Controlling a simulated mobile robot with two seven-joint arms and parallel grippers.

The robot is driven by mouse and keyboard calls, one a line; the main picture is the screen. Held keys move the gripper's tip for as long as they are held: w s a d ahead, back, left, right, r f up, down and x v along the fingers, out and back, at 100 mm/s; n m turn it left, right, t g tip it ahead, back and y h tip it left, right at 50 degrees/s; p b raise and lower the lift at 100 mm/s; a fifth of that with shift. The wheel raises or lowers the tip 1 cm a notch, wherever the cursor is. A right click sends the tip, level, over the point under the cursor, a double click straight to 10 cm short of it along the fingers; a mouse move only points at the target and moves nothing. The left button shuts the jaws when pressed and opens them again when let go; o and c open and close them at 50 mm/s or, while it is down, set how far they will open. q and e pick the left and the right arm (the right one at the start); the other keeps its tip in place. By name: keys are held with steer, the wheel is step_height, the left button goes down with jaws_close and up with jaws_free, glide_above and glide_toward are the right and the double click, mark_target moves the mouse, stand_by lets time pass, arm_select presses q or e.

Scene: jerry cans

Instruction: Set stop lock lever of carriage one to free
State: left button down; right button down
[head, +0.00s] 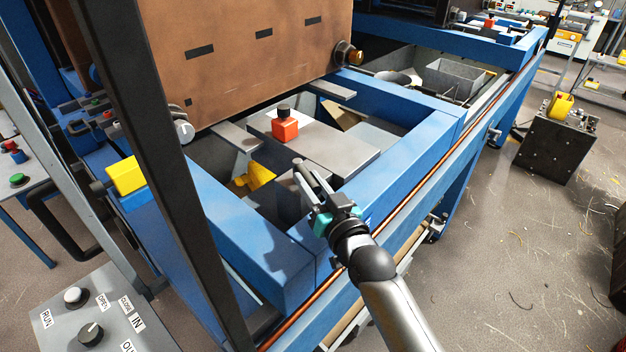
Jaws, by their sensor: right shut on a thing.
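My right gripper (305,178) reaches in from the lower right over the blue frame's inner opening. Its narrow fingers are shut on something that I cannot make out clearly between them. I see no lever that I can surely name as the stop lock lever, and the fingers hide what is right at their tips. A red block with a black knob (285,129) stands on a grey plate (335,148), up and left of the fingertips and apart from them. A yellow part (256,177) sits lower in the opening, left of the fingers. My left gripper is not in view.
The blue frame (245,228) surrounds the opening. A large brown panel (230,60) rises behind it. A dark upright post (165,170) crosses the left side. A control box with knobs (85,318) is at lower left.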

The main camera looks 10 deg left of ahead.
steer(key=c, duration=0.7)
jaws_free()
steer(key=shift+o, duration=0.2)
steer(key=v, duration=1.5)
steer(key=shift+b, duration=0.45)
steer(key=shift+d, duration=0.1)
